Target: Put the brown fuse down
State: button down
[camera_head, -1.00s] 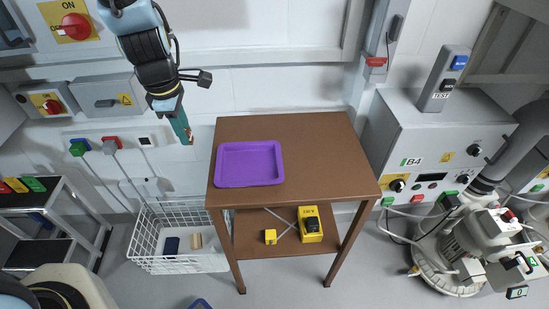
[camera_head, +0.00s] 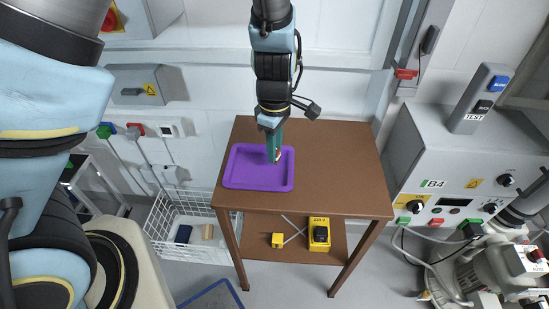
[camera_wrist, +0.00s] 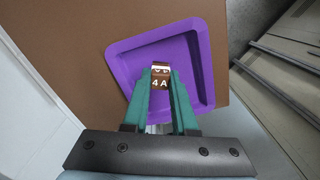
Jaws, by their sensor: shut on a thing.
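My gripper (camera_head: 275,152) points down over the right part of the purple tray (camera_head: 240,180), which lies on the brown table (camera_head: 345,170). Its green fingers are shut on the brown fuse (camera_wrist: 161,83), marked "4 A" in the wrist view. In the wrist view the fuse sits between the fingertips, with the purple tray (camera_wrist: 196,65) behind it. In the head view the fuse is small and mostly hidden by the fingers. I cannot tell whether it touches the tray floor.
A yellow box marked "20 V" (camera_head: 319,233) and a small yellow block (camera_head: 277,240) are on the table's lower shelf. A white wire basket (camera_head: 180,245) stands on the floor at left. The grey B4 cabinet (camera_head: 440,165) stands at right. The tabletop right of the tray is clear.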

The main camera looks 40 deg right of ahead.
jog(key=shift+f, duration=1.8)
jog(key=shift+f, duration=0.1)
jog(key=c, duration=0.7)
grip_release()
notch_tip(320, 180, up, 12)
jog(key=shift+r, duration=0.1)
